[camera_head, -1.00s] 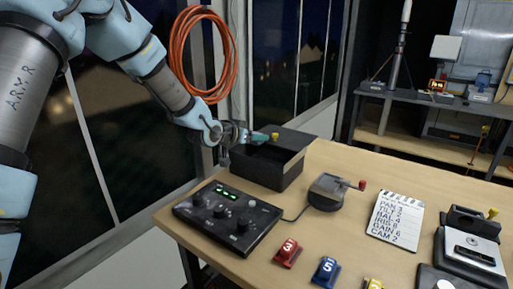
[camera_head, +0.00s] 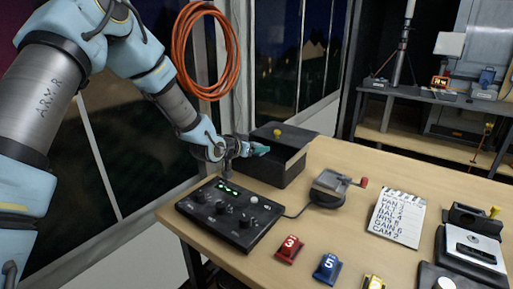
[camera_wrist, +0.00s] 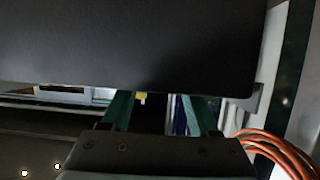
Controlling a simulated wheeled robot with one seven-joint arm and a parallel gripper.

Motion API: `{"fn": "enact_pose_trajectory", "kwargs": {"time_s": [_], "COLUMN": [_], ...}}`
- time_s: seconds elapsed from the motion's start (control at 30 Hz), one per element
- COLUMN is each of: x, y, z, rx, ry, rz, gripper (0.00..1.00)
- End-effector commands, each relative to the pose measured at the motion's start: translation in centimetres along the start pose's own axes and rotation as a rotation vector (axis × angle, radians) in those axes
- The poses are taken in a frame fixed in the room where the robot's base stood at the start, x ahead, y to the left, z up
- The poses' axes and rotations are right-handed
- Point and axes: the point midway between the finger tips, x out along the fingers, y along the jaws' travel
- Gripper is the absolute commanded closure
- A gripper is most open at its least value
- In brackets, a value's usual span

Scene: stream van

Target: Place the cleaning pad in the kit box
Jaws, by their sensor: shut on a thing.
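The kit box (camera_head: 268,172) is a black box at the back left of the desk, with a dark top panel and a yellow knob (camera_head: 277,132) behind its opening. My gripper (camera_head: 256,149) is at the box's left side, its tip over or beside the upper left rim. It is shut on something. A small teal piece shows at its tip, but I cannot tell finger from cleaning pad there. In the wrist view two teal strips stand apart at my gripper (camera_wrist: 160,112), with the yellow knob between them. A large dark surface fills the top of that view.
A control panel (camera_head: 229,214) with knobs stands in front of the box. A round device with a red-tipped lever (camera_head: 329,190) is to its right. Numbered blocks and a written card (camera_head: 397,218) lie further right. An orange cable coil (camera_head: 205,55) hangs behind my arm.

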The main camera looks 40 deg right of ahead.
Motion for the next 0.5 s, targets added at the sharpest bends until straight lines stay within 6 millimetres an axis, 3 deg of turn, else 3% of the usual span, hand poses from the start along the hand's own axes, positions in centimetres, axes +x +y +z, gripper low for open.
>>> {"fn": "enact_pose_trajectory", "kwargs": {"time_s": [0.17, 0.2, 0.43, 0.5], "x": [0.10, 0.09, 0.09, 0.09], "y": [0.01, 0.01, 0.01, 0.00], "z": [0.24, 0.24, 0.23, 0.24], "rx": [0.000, 0.000, 0.000, 0.000], "ry": [0.000, 0.000, 0.000, 0.000], "rz": [0.000, 0.000, 0.000, 0.000], "gripper": [0.92, 0.38, 0.12, 0.09]}}
